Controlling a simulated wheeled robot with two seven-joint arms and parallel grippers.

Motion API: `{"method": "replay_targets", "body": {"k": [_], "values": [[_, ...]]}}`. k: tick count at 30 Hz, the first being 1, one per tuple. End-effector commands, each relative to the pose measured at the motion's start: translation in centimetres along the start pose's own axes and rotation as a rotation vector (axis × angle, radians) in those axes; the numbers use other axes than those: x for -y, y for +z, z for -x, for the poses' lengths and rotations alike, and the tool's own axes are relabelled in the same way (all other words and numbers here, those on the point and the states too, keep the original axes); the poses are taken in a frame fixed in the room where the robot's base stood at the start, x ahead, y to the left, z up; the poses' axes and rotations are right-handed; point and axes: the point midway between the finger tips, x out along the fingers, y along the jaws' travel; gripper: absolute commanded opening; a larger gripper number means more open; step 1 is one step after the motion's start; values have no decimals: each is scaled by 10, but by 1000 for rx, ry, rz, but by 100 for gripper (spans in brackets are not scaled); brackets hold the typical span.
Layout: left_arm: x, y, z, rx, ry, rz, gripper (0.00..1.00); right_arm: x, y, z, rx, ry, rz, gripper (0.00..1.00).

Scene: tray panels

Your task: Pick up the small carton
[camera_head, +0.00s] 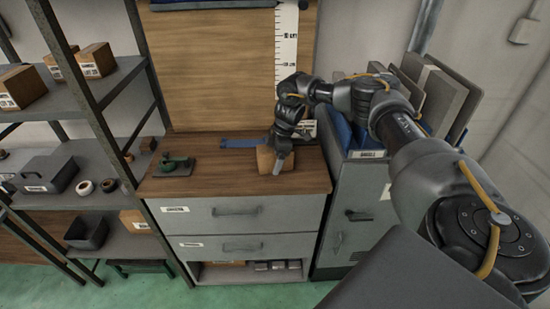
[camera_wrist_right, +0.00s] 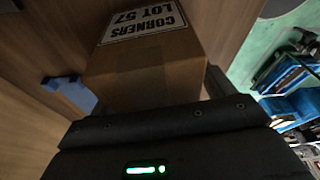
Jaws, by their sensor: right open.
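The small carton (camera_head: 266,160) is a brown box on the wooden top of the drawer cabinet in the head view, near its right side. In the right wrist view the carton (camera_wrist_right: 145,75) is close in front of the gripper, with a white label reading "CORNERS LOT 57". My right gripper (camera_head: 280,160) is open and stands at the carton, partly covering it from the head camera. In the wrist view the gripper body hides the carton's lower part, so I cannot tell whether the fingers touch it. My left gripper is not in view.
A green tool (camera_head: 177,165) lies left on the cabinet top (camera_head: 220,180). A blue piece (camera_head: 238,143) lies behind the carton. A shelf rack (camera_head: 110,95) with boxes stands at left. A grey cabinet (camera_head: 352,210) with upright panels (camera_head: 445,100) stands at right.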

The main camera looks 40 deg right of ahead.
Motion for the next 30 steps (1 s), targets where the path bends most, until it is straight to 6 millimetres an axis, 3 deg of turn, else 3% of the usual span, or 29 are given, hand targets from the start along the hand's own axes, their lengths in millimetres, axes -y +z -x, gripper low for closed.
{"method": "replay_targets", "body": {"k": [10, 22, 30], "values": [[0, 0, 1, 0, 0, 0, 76, 0, 0, -1, 0, 0, 0, 80], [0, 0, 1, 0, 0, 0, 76, 0, 0, -1, 1, 0, 1, 28], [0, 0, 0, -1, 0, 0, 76, 0, 0, 0, 0, 1, 1, 25]]}}
